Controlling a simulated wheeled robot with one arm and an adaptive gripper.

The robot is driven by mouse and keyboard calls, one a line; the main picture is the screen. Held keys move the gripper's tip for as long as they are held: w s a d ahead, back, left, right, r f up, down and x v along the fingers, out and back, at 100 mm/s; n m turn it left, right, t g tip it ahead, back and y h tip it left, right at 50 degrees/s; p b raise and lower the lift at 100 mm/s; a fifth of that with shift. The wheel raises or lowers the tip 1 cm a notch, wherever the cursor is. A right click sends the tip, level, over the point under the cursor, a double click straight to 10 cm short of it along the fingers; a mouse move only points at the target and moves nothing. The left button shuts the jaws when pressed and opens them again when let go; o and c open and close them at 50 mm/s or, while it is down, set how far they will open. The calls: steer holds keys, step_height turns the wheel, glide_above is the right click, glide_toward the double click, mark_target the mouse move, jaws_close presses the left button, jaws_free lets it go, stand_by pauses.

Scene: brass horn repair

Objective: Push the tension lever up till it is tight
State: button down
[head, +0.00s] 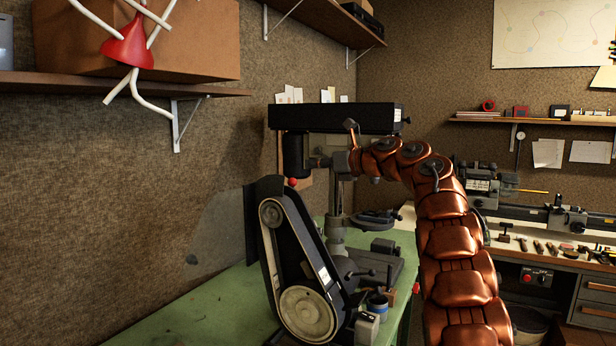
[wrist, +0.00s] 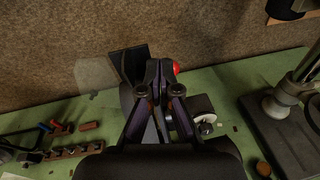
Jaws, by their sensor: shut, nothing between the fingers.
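The belt sander (head: 300,265) stands on the green bench, with a black body, a pale belt and a large light wheel at its lower end. The tension lever's red knob (head: 292,182) shows at the sander's top. In the wrist view the red knob (wrist: 176,69) peeks out just right of my fingertips, partly hidden behind them. My gripper (wrist: 159,68) is shut and empty, its fingertips together over the sander's upper part. I cannot tell whether they touch the knob. The lever's shaft is hidden by the fingers.
A drill press (head: 335,118) stands close to the sander, its base (wrist: 285,135) right of my gripper. The brown wall is close behind the sander. Small tools (wrist: 70,145) lie on the bench at left. A lathe (head: 530,212) is at the far right.

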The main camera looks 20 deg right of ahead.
steer(key=s+d+r+p, duration=0.1)
steer(key=s+r, duration=0.2)
steer(key=r, duration=0.2)
steer(key=shift+s+d+r, duration=0.15)
steer(key=shift+s+d, duration=0.05)
steer(key=shift+d, duration=0.2)
